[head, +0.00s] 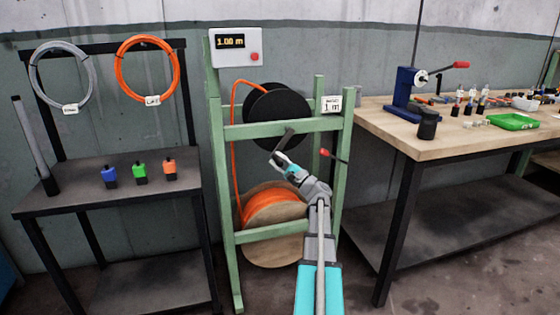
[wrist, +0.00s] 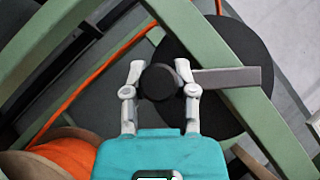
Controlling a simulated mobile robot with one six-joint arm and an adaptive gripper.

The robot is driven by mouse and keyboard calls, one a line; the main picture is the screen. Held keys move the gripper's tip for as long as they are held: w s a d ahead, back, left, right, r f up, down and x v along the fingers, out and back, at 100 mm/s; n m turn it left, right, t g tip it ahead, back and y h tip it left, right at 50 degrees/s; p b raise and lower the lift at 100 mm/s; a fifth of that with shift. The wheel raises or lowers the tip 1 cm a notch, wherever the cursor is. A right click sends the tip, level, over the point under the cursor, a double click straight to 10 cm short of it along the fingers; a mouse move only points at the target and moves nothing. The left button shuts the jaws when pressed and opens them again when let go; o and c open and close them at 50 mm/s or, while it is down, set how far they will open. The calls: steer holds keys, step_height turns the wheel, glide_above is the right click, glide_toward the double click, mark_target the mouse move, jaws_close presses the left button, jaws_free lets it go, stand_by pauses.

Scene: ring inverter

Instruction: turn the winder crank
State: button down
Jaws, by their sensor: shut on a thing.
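The winder is a green frame (head: 222,190) with a black reel (head: 276,103) at the top and a wooden drum of orange cable (head: 275,208) below. The crank arm (head: 284,139) is a dark bar in front of the reel, and it also shows in the wrist view (wrist: 232,77). My gripper (head: 275,159) is at the crank's lower left end. In the wrist view my gripper (wrist: 159,82) has its fingers on both sides of the round black crank knob (wrist: 156,83) and is shut on it. The display (head: 231,41) reads 1.00 m.
A lever with a red knob (head: 333,155) sticks out at the frame's right. A dark table (head: 70,200) with coloured blocks stands left. A wooden workbench (head: 385,125) with a blue press (head: 408,88) stands right. Orange cable runs down the frame's left side.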

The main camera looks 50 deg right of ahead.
steer(key=shift+c, duration=2)
jaws_free()
steer(key=shift+s, duration=0.1)
